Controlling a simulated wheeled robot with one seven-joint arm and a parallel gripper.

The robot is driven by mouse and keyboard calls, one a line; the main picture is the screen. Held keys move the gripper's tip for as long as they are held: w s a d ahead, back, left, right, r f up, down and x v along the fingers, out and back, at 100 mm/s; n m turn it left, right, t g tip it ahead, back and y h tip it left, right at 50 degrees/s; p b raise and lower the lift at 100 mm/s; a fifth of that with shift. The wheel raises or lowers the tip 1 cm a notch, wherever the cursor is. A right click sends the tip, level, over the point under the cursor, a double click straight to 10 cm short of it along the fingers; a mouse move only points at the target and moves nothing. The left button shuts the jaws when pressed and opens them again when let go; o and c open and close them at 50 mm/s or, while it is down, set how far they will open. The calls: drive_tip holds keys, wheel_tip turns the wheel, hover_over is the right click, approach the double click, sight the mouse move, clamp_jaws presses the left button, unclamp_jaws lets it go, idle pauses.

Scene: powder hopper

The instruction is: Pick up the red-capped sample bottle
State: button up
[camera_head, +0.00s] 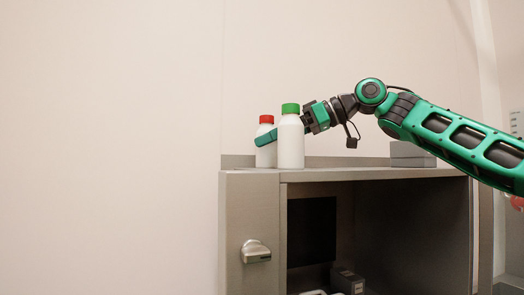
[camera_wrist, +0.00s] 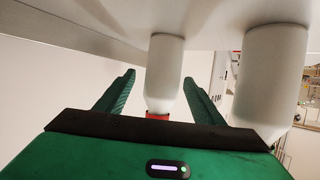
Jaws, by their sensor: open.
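The red-capped bottle (camera_head: 265,153) is white and stands upright on top of the grey cabinet, near its left end. In the wrist view, which shows the scene upside down, the red-capped bottle (camera_wrist: 163,65) lies between my two open fingers, with a gap on each side. My gripper (camera_head: 264,139) reaches in from the right at bottle height; one finger crosses in front of the red-capped bottle. My gripper (camera_wrist: 160,77) is open and holds nothing. The green-capped bottle (camera_head: 291,146) partly hides the red-capped bottle and my gripper in the head view.
The green-capped bottle (camera_wrist: 272,75) stands close outside the right finger in the wrist view. A grey block (camera_head: 412,155) lies farther right on the cabinet top (camera_head: 345,173). A pale wall rises behind. The open cabinet bay below holds small items (camera_head: 347,280).

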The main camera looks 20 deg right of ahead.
drive_tip(key=shift+x, duration=2.8)
drive_tip(key=shift+r, duration=0.1)
drive_tip(key=c, duration=1.2)
drive_tip(key=shift+c, duration=0.4)
drive_tip(key=shift+r, duration=0.2)
